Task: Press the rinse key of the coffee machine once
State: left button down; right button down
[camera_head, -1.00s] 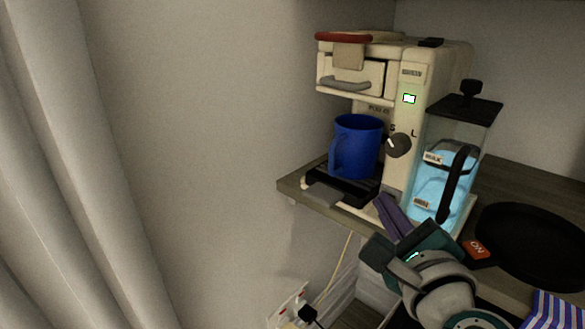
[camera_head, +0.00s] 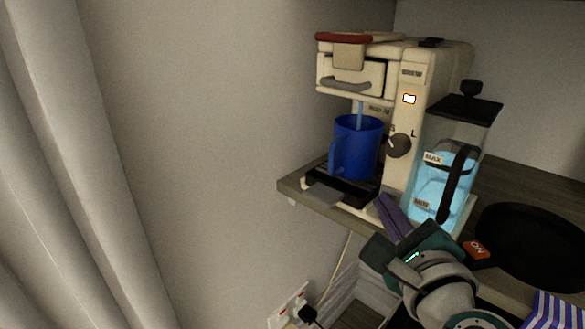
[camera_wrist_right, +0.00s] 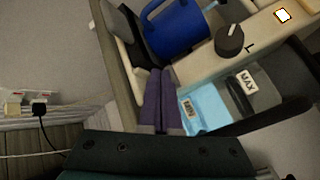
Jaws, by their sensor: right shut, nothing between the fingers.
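The cream coffee machine (camera_head: 415,125) stands on a shelf with a lit orange-white indicator (camera_head: 409,99). A thin stream of water falls from its outlet into a blue mug (camera_head: 358,147) on the black drip tray. A grey paddle (camera_head: 325,194) sticks out at the tray's front; I cannot read a rinse label on it. My right gripper (camera_head: 380,200) has its purple fingers together, empty, by the machine's lower front, right of the paddle. In the right wrist view the shut fingers (camera_wrist_right: 161,72) point towards the machine base, below the mug and dial. My left gripper is out of view.
A black dial (camera_head: 398,145) is on the machine's front. A water tank (camera_head: 445,180) stands at its right side. The wall is left.

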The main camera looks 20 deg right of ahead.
jog(key=shift+s+a, duration=0.2)
jog(key=shift+a, duration=0.3)
jog(key=a, duration=0.1)
jog(key=s+a, duration=0.1)
jog(key=a, duration=0.1)
jog(key=s+a, duration=0.1)
jog(key=shift+a, duration=0.35)
dwell(1.0)
